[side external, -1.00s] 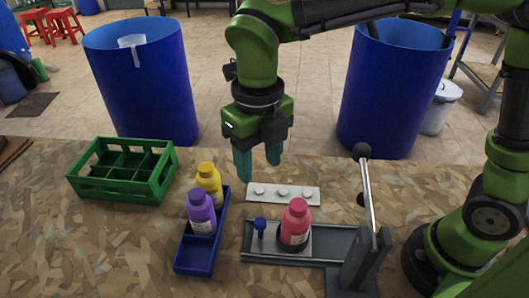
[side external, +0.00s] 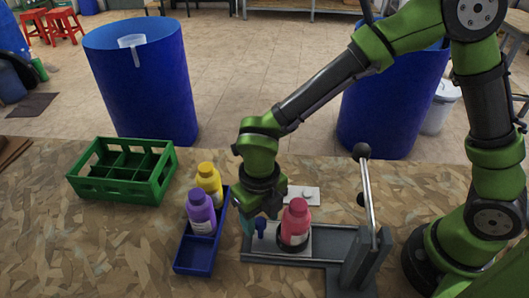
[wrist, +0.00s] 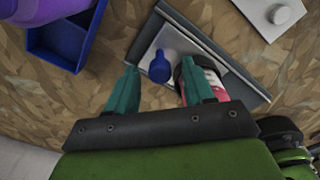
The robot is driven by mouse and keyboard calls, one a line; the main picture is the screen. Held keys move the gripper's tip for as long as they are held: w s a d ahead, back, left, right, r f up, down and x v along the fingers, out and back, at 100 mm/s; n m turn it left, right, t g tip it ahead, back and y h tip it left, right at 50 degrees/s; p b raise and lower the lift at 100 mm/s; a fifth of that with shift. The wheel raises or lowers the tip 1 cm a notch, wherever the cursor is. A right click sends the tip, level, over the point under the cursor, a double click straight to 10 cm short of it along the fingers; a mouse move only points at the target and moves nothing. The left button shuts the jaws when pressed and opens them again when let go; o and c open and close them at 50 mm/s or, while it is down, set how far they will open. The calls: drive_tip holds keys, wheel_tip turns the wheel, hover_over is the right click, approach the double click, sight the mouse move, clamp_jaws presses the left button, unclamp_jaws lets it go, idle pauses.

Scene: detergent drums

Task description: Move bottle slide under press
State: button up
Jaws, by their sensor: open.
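A pink bottle (side external: 295,222) stands upright on the light slide plate (side external: 292,252) in the grey rail track (side external: 330,240). A blue knob (side external: 261,226) rises from the slide left of the bottle. The press (side external: 365,250), with its long lever (side external: 367,195) raised, stands at the track's right end. My gripper (side external: 254,226) is open and low at the knob. In the wrist view the blue knob (wrist: 160,68) lies between and beyond my gripper's teal fingers (wrist: 160,85). The pink bottle (wrist: 205,78) is partly hidden behind the right finger. Contact with the knob cannot be told.
A blue tray (side external: 195,256) with a purple bottle (side external: 201,212) and a yellow bottle (side external: 209,184) stands close left of my gripper. A white strip with caps (side external: 310,195) lies behind the track. A green crate (side external: 123,171) stands at the back left.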

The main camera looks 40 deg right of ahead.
clamp_jaws()
idle(0.3)
drive_tip(key=shift+d, duration=0.1)
drive_tip(key=s+d, duration=0.8)
drive_tip(key=shift+s+d, duration=0.3)
drive_tip(key=shift+s, duration=0.05)
unclamp_jaws()
